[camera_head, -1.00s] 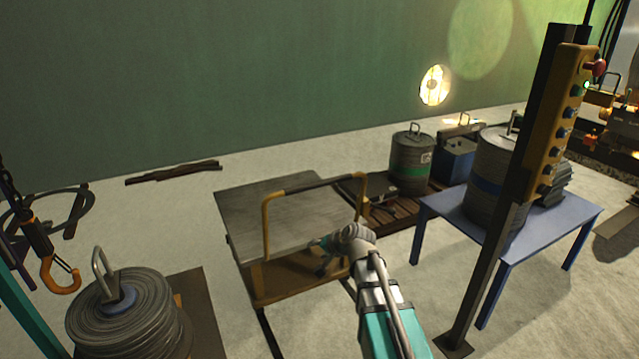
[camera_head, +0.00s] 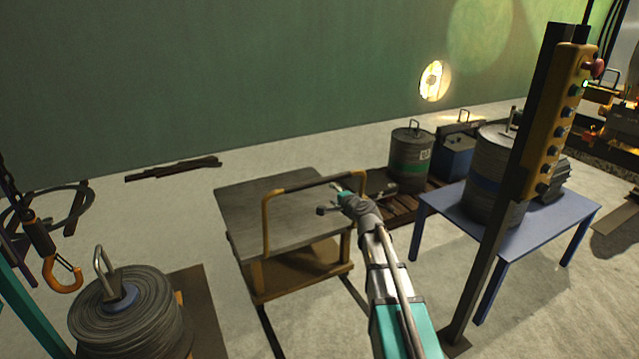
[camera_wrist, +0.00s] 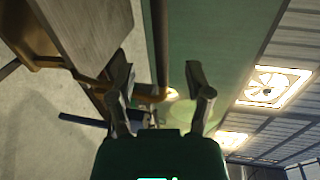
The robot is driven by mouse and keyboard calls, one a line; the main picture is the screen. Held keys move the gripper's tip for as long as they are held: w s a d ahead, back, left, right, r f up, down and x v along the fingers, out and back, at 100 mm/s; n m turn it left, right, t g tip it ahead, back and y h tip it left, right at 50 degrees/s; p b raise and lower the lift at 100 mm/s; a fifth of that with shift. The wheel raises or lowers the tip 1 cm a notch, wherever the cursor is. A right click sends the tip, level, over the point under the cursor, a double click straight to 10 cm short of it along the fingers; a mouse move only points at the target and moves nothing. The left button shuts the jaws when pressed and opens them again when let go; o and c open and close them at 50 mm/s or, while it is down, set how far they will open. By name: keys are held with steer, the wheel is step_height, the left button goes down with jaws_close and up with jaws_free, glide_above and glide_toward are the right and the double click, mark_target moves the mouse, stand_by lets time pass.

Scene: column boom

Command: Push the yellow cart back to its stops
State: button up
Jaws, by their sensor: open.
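The yellow cart (camera_head: 292,276) stands on the floor left of centre in the head view. It has a grey flat top (camera_head: 260,218), a lower yellow-brown deck and a yellow push handle (camera_head: 266,225) with a dark grip bar along its near side. My gripper (camera_head: 331,199) is open and empty at the right part of this handle. In the wrist view, the handle bar (camera_wrist: 157,45) appears between the two fingers of my gripper (camera_wrist: 158,88); I cannot tell whether they touch it. The cart's stops cannot be made out.
Dark rails (camera_head: 267,332) run along the floor at the cart. A cable drum (camera_head: 125,315) and an orange hook (camera_head: 63,277) are at left. A blue table (camera_head: 545,228) with a drum and a post with a yellow control box (camera_head: 562,115) stand right. A pallet lies behind the cart.

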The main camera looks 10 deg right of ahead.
mark_target(317, 183)
steer(key=b+x, duration=0.2)
steer(key=x, duration=1.1)
steer(key=shift+w+a+f+b, duration=0.1)
steer(key=shift+w+b, duration=0.25)
steer(key=shift+w, duration=0.05)
jaws_close()
